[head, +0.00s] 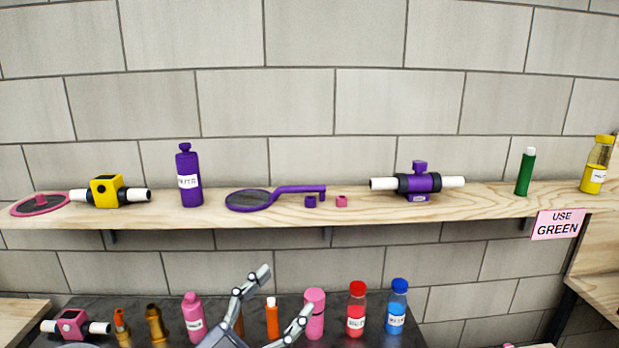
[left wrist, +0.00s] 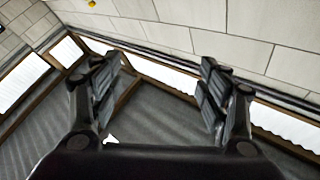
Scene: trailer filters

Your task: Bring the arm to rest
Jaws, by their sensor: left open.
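My left gripper (head: 284,297) shows at the bottom middle of the head view, in front of the dark lower table. Its two fingers are spread apart with nothing between them. In the left wrist view the same gripper (left wrist: 160,88) is open and empty, with floor and a tiled wall beyond it. My right gripper is not in either view.
A wooden shelf (head: 365,209) holds a yellow-black device (head: 105,190), purple bottle (head: 188,178), purple device (head: 418,182) and green tube (head: 525,172). A pink sign (head: 557,224) reads "USE GREEN". Several bottles, including a red one (head: 356,310) and blue one (head: 397,307), stand on the dark table (head: 237,309).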

